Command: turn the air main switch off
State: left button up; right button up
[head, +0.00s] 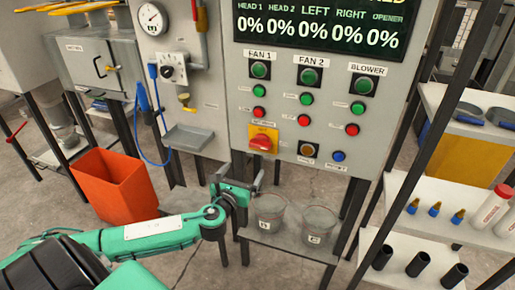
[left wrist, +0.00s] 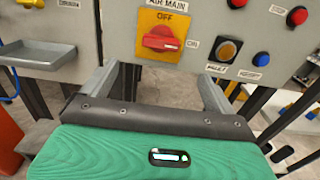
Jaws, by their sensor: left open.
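The air main switch is a red rotary knob (head: 262,143) on a yellow plate, low on the grey control panel. In the left wrist view, the knob (left wrist: 160,39) lies roughly horizontal, with "OFF" above it and "ON" at its right. My left gripper (head: 246,174) is below the switch, in front of the panel, apart from the knob. In the left wrist view, its two fingers (left wrist: 155,82) are spread with nothing between them. My right gripper is not in view.
Fan and blower buttons (head: 309,76) sit above and right of the switch. An amber button (head: 308,149) and a blue one are beside it. A grey tray (head: 188,137) juts out at left. Two clear buckets (head: 270,207) stand on a low shelf below. An orange bin (head: 112,187) stands at left.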

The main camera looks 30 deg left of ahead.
aim_at(258, 146)
pick_arm(q)
jog(key=p+x, duration=0.2)
jog(key=x, duration=1)
jog(key=shift+w+d+r, duration=0.1)
jog(key=shift+w+r, duration=0.05)
jog(key=shift+w, duration=0.15)
jog(key=shift+w+p, duration=0.3)
jog(key=shift+w, duration=0.2)
jog(key=c, duration=0.9)
jog(key=shift+c, duration=0.4)
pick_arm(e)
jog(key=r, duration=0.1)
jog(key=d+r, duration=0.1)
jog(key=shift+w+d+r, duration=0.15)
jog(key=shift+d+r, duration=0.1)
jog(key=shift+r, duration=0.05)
